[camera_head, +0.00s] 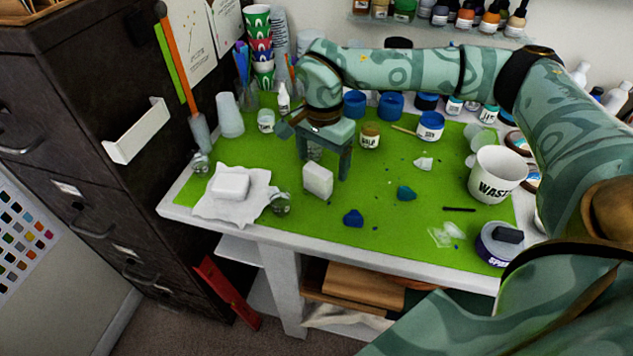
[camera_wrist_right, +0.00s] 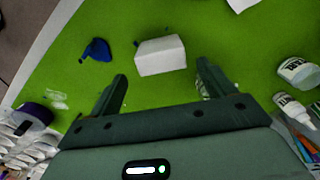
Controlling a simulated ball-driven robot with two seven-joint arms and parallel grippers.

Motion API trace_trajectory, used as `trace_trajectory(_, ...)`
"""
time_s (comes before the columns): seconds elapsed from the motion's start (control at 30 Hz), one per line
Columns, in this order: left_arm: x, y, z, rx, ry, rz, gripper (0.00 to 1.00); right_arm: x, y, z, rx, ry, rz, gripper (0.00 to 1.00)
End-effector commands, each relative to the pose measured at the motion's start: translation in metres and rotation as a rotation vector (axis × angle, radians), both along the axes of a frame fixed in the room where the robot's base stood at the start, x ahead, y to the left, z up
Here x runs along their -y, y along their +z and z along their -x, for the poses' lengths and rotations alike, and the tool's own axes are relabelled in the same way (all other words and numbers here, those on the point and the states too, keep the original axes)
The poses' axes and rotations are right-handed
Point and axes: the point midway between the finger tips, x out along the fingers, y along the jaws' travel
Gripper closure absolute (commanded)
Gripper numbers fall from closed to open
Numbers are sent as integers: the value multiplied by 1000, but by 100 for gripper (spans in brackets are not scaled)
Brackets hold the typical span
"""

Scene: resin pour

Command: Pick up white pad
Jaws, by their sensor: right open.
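A white block-like pad (camera_head: 318,180) stands on the green mat (camera_head: 300,222) near the middle of the table. A second white pad (camera_head: 230,185) lies on a crumpled white cloth (camera_head: 205,206) to the left. My right gripper (camera_head: 326,160) is open and empty, just behind and above the middle pad. In the right wrist view the middle pad (camera_wrist_right: 160,56) lies just beyond the open fingertips (camera_wrist_right: 162,74), roughly centred between them. I cannot tell the exact height gap. My left gripper is not in view.
Blue lumps (camera_head: 353,218) and (camera_head: 406,193) teal scraps lie to the right. A WASTE cup (camera_head: 496,175) stands farther right. Small jars (camera_head: 370,135) and cups (camera_head: 229,115) line the back.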

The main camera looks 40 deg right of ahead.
Motion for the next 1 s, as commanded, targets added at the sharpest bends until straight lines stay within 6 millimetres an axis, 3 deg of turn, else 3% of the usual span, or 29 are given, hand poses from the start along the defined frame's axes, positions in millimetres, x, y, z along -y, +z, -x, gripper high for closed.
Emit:
trace_trajectory(0.17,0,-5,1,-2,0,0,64,-1,-13,-1,0,0,0,18)
trace_trajectory(0.4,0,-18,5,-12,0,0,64,-3,-52,-3,-3,1,-1,18)
trace_trajectory(0.67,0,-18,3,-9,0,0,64,-3,-55,-3,3,1,-1,18)
trace_trajectory(0.83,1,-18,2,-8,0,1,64,-3,-55,-3,2,1,-1,65)
trace_trajectory(1.0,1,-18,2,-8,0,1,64,-3,-55,-3,2,1,-1,69)
